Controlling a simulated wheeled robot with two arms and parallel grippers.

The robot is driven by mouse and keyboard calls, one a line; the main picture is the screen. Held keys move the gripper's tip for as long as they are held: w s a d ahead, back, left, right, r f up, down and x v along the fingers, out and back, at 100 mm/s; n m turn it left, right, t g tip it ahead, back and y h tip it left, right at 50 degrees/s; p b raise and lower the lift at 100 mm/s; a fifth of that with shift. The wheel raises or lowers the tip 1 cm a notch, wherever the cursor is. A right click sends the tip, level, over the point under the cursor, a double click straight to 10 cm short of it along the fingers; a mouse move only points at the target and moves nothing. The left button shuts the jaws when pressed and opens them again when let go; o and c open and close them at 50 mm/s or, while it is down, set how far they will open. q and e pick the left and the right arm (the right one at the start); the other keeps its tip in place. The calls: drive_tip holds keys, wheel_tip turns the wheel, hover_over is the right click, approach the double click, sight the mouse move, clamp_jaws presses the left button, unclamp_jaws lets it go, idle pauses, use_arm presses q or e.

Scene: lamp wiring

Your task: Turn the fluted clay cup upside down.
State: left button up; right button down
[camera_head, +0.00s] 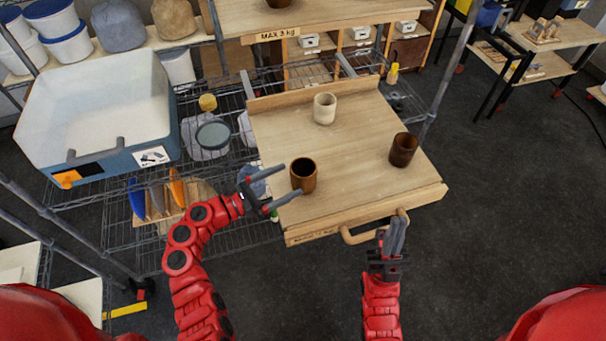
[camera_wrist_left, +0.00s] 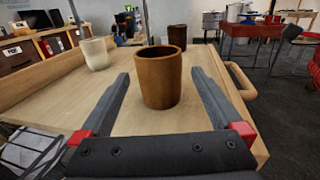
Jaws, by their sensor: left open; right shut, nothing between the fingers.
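An orange-brown cup (camera_head: 303,175) stands upright, mouth up, near the left front of the wooden board. A dark brown cup (camera_head: 403,150) stands at the right and a cream cup (camera_head: 324,108) at the back. I cannot tell surely from the surfaces which cup is fluted. My left gripper (camera_head: 291,179) is open, its fingertips pointing at the orange-brown cup. In the left wrist view that cup (camera_wrist_left: 159,80) appears between the two fingers, and I see no contact. My right gripper (camera_head: 399,219) is shut and empty, close to the board's front handle.
The wooden board (camera_head: 350,150) has a raised back edge and a front handle (camera_head: 362,235). Its middle is clear. A wire shelf with a large blue-and-white bin (camera_head: 95,100) stands at the left. A shelf marked MAX 3 kg (camera_head: 284,33) is behind.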

sight(304, 164)
use_arm(q)
drive_tip(key=p+x, duration=0.2)
drive_tip(key=x, duration=0.4)
drive_tip(key=shift+w, duration=0.15)
drive_tip(key=c, duration=1.4)
drive_tip(key=shift+r, duration=0.1)
drive_tip(key=shift+c, duration=0.2)
drive_tip(key=shift+r, duration=0.55)
wheel_tip(304, 164, up, 2)
drive_tip(key=shift+r+b, duration=0.15)
drive_tip(key=shift+b, duration=0.35)
drive_tip(key=s+d+r+b, duration=0.1)
drive_tip(key=s+b, duration=0.1)
drive_tip(key=s, duration=1.4)
drive_tip(key=shift+d+b, duration=0.25)
drive_tip(key=shift+b, duration=0.15)
